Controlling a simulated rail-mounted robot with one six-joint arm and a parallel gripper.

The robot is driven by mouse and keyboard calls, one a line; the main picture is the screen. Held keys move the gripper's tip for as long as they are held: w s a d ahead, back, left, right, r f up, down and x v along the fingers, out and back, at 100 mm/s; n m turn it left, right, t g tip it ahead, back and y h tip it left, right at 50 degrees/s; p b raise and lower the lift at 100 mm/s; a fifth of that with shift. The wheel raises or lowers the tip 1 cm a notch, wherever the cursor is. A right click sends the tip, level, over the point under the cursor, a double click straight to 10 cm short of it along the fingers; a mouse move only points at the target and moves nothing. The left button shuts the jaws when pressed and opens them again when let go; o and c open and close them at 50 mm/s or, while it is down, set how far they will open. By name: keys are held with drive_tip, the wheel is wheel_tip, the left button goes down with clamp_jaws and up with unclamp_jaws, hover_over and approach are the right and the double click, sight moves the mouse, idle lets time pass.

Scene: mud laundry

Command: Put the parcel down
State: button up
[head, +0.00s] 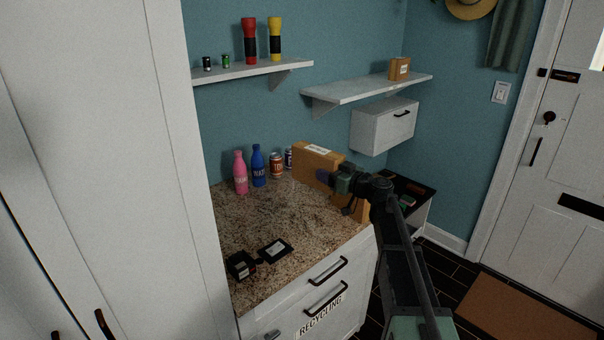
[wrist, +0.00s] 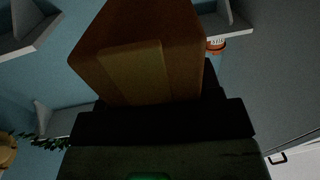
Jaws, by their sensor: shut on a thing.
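A brown cardboard parcel with a white label (head: 312,158) shows at the back right of the granite counter in the head view. My gripper (head: 326,179) is right at it and covers part of its lower side. In the wrist view, my gripper (wrist: 160,108) is shut on a brown parcel with a lighter tape strip (wrist: 137,72), which fills the top middle. More brown cardboard (head: 362,209) shows below my gripper; I cannot tell whether it is the same box. Whether the held parcel touches the counter is hidden.
Pink (head: 240,173) and blue (head: 258,167) bottles and cans (head: 277,166) stand left of the parcel. A small black open case (head: 242,265) lies at the counter's front. The counter's middle (head: 265,215) is clear. A shelf (head: 350,91) and small cabinet (head: 380,128) hang above.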

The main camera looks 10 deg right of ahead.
wheel_tip(320, 180, down, 20)
drive_tip(key=b, duration=1.9)
drive_tip(key=shift+b, duration=0.35)
drive_tip(key=shift+r, duration=0.25)
drive_tip(key=shift+f, duration=0.2)
drive_tip(key=o, duration=1.2)
drive_tip(key=shift+c, duration=0.2)
drive_tip(key=v, duration=1.1)
drive_tip(key=shift+w, duration=0.15)
